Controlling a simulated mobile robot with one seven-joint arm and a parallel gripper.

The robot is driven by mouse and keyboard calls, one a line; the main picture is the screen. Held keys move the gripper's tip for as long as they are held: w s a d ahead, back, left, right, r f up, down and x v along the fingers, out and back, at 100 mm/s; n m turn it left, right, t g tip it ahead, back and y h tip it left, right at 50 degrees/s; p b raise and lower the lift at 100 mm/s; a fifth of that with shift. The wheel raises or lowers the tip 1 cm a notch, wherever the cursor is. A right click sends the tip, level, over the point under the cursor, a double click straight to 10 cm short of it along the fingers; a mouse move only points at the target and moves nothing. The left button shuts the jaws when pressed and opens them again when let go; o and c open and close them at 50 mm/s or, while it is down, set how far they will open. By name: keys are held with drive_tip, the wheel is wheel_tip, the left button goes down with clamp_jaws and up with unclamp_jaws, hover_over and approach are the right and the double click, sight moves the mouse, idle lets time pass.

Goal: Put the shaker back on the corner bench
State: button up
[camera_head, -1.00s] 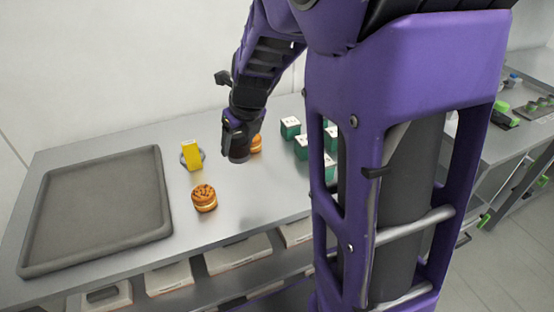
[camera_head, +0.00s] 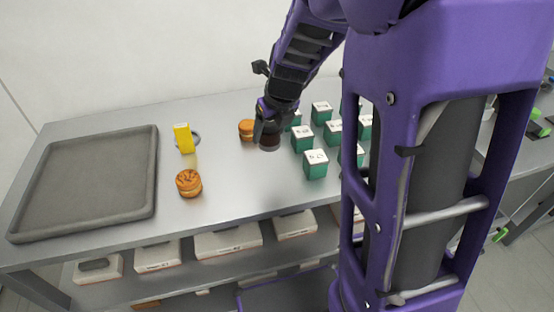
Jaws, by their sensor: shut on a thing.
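My gripper (camera_head: 268,124) is over the metal bench (camera_head: 235,180), pointing down. It is shut on a dark brown round thing, which I take to be the shaker (camera_head: 270,142); my fingers hide its upper part. Its lower end shows just above or at the bench top; I cannot tell whether it touches. It is between a burger-like bun (camera_head: 247,130) on the left and green boxes with white tops (camera_head: 303,139) on the right. Which bench is the corner bench I cannot tell; another bench (camera_head: 535,150) shows at the right edge.
A grey tray (camera_head: 150,190) fills the bench's left end. Bench top in the front middle is clear. White boxes (camera_head: 228,241) lie on the shelf below.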

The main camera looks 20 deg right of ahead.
drive_tip(key=shift+d+f, duration=0.15)
drive_tip(key=shift+d, duration=0.15)
wheel_tip(320, 180, down, 10)
drive_tip(key=b, duration=0.4)
drive_tip(key=shift+b, duration=0.35)
drive_tip(key=o, duration=1.5)
drive_tip(key=shift+f, duration=0.1)
drive_tip(key=shift+c, duration=0.2)
drive_tip(key=shift+r, duration=0.25)
drive_tip(key=p+v, duration=0.5)
drive_tip(key=v, duration=0.7)
